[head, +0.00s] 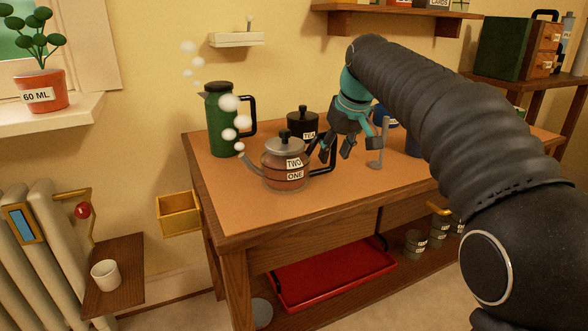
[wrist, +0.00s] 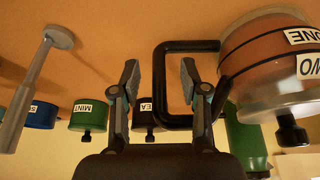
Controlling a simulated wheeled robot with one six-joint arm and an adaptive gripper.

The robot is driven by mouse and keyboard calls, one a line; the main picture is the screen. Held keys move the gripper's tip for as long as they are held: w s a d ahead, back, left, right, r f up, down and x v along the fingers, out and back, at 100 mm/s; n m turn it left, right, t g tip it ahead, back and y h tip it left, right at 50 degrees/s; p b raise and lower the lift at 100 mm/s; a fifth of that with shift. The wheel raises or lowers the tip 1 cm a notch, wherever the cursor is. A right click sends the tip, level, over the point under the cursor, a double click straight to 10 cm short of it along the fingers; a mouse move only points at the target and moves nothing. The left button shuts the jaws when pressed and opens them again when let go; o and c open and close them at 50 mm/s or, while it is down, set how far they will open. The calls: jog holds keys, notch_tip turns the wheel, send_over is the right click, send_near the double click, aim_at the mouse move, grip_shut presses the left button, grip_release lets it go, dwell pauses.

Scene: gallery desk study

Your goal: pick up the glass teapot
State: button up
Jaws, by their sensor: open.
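The glass teapot (head: 277,179) stands upright on the desk, with a grey lid, brownish contents and labels reading ONE and TWO. Its spout points left with white steam puffs above. Its black handle (head: 331,160) is on the right side, beside my gripper (head: 335,152). In the wrist view, which is upside down, the teapot (wrist: 262,68) is at the right. The handle's outer bar (wrist: 160,85) shows between the fingertips of my open gripper (wrist: 159,75). I cannot tell whether the fingers reach past the bar; no grip shows.
A green jug (head: 222,125) and a black TEA tin (head: 303,121) stand behind the teapot. A grey upright utensil (head: 378,150) stands right of my gripper; it also shows in the wrist view (wrist: 32,90). A green MINT tin (wrist: 88,118) is nearby. The desk front (head: 240,215) is clear.

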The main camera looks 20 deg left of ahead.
jog(key=shift+w+a+f, duration=0.15)
jog(key=shift+a+f, duration=0.05)
jog(key=shift+f, duration=0.45)
grip_shut()
jog(key=shift+r, duration=0.2)
jog(key=shift+r, duration=0.25)
notch_tip(320, 180, up, 4)
jog(key=shift+f+p, duration=0.25)
jog(key=shift+p, duration=0.45)
jog(key=s+d+r, duration=0.4)
jog(key=d+r, duration=0.2)
jog(key=d, duration=0.4)
jog(key=shift+s+d+r, duration=0.25)
jog(key=shift+d+r, duration=0.15)
